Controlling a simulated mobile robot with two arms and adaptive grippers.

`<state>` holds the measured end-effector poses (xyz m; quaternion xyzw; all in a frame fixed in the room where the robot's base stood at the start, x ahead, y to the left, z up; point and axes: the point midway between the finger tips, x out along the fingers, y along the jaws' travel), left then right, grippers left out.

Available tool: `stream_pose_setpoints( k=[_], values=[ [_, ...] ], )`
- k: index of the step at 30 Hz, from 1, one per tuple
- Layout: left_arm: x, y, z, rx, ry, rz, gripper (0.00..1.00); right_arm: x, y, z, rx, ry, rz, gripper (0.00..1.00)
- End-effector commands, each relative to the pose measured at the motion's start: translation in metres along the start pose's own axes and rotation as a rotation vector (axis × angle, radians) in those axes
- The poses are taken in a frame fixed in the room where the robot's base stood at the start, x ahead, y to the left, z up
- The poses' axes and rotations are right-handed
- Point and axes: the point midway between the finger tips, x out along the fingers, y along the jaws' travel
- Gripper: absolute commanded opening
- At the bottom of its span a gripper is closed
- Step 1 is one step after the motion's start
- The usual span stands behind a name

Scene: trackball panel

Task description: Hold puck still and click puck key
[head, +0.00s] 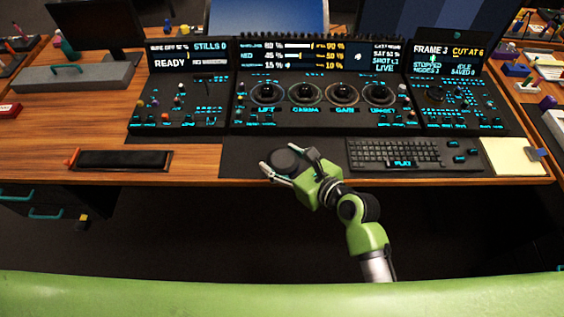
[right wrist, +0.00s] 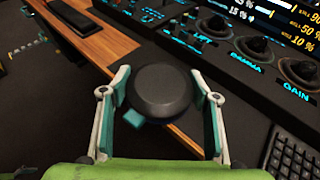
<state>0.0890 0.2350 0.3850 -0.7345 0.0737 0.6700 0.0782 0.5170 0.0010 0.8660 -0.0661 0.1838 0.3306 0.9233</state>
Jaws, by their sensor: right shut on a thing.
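A dark round puck (head: 286,160) is at the front edge of the desk, on the dark mat left of the keyboard. In the right wrist view the puck (right wrist: 162,90) fills the space between the two fingers, with a small teal tab (right wrist: 133,118) at its lower left. The tab may be the puck key; I cannot tell. My right gripper (head: 287,164) is shut on the puck, one finger on each side. The puck's underside is hidden. My left gripper is in neither view.
A control panel with several trackballs (head: 343,93) and lit screens stands behind. A black keyboard (head: 394,154) lies to the right, beside a pale notepad (head: 507,157). A dark tray (head: 125,160) lies to the left. Bare wood is free between tray and mat.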

Motion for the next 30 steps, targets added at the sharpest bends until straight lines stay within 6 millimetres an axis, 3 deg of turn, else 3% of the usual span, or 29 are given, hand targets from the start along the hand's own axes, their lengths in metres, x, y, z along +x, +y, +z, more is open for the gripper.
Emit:
stream_pose_setpoints(
  k=[30],
  values=[
    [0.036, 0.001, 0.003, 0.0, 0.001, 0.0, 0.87, 0.066, -0.039, -0.032, 0.001, -0.003, -0.001, 0.39]
  ],
)
